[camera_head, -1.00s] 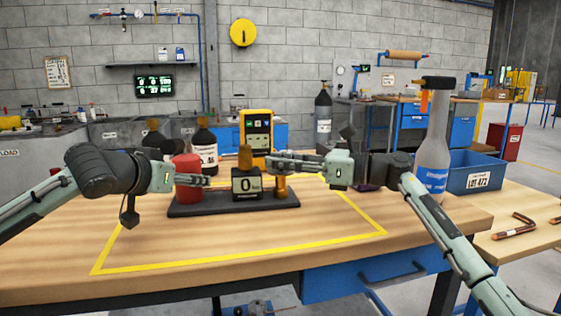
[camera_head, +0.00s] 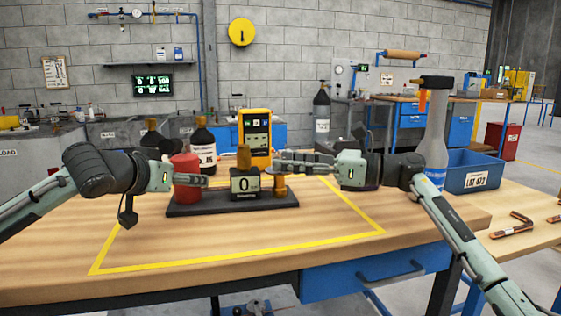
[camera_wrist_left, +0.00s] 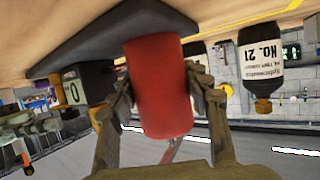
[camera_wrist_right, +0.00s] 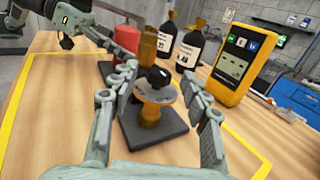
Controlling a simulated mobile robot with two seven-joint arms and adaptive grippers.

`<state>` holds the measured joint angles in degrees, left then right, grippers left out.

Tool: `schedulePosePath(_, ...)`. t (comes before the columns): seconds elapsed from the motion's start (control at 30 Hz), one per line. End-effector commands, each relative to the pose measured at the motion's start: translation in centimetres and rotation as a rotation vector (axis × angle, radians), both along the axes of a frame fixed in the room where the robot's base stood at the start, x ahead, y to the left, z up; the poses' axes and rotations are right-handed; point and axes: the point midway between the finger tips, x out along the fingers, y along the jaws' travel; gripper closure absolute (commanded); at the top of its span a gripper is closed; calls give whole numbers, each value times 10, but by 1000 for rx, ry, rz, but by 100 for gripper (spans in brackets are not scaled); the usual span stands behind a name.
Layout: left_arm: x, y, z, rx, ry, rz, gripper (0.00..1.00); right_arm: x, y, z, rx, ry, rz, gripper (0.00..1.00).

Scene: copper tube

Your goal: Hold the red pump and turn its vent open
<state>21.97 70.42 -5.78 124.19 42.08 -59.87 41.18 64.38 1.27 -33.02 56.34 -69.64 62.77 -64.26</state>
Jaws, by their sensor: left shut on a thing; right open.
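The red pump (camera_head: 187,176) is a red cylinder standing upright at the left end of a dark base plate (camera_head: 222,207). My left gripper (camera_wrist_left: 158,85) is shut on it, with one finger on each side in the left wrist view. A brass vent (camera_head: 280,188) stands at the right end of the same plate. In the right wrist view the vent has a dark knob (camera_wrist_right: 158,77) on a round, marked disc. My right gripper (camera_head: 280,162) is open at the top of the vent. Its fingers lie on either side of the knob in the right wrist view; I cannot tell whether they touch it.
A black gauge box (camera_head: 245,184) reading 0 sits mid-plate, with a brass post rising behind it. A yellow meter (camera_head: 257,137) and dark labelled bottles (camera_head: 203,146) stand behind. A grey bottle (camera_head: 435,125) and a blue bin (camera_head: 473,171) are at right. The yellow-taped table front is clear.

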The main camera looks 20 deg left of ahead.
Motion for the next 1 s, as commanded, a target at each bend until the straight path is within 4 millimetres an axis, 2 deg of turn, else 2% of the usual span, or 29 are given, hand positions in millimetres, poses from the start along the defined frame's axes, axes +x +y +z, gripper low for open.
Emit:
schedulePosePath(0.03,0,-1,3,-1,-7,-3,100,1,-13,-1,-2,-1,-3,53)
schedulePosePath(0.2,0,-1,3,-1,-7,-3,100,0,-50,-1,-2,0,-2,53)
schedulePosePath(0.4,0,-1,3,-1,-6,-3,100,-1,-82,-1,-3,1,0,53)
schedulePosePath(0.6,0,-1,2,-1,-6,-3,100,-2,-95,-1,-1,0,1,53)
schedulePosePath(0.93,0,-1,2,-1,-6,-3,100,-2,-95,-1,-2,1,1,53)
schedulePosePath(0.97,0,-1,2,-1,-6,-3,51,-2,-95,-1,-2,1,1,53)
schedulePosePath(1.0,0,-1,2,-1,-6,-3,46,-2,-95,-1,-2,1,1,53)
